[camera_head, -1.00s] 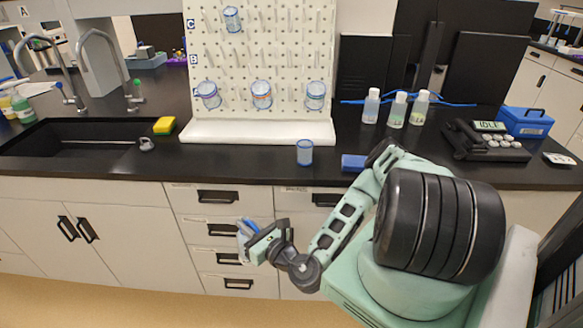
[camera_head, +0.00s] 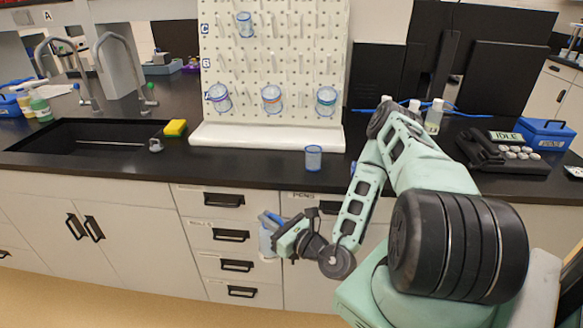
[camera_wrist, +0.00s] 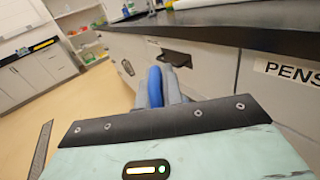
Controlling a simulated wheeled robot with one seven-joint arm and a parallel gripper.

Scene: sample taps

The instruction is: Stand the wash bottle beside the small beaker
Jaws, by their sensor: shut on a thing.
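My gripper (camera_head: 270,232) is low in front of the drawer fronts, below the counter edge. It is shut on a blue thing (camera_wrist: 155,87) between its grey fingers in the wrist view. The fingers hide most of this thing, and I cannot tell whether it is the wash bottle. A small clear beaker with a blue rim (camera_head: 313,158) stands upright on the counter near its front edge, above and right of the gripper. Capped bottles (camera_head: 434,117) stand at the back right, partly behind my arm.
A drying rack (camera_head: 270,137) with glassware stands behind the beaker. A sink (camera_head: 75,150) and yellow sponge (camera_head: 175,128) are to the left. An instrument (camera_head: 500,150) and blue box (camera_head: 545,132) are at the right.

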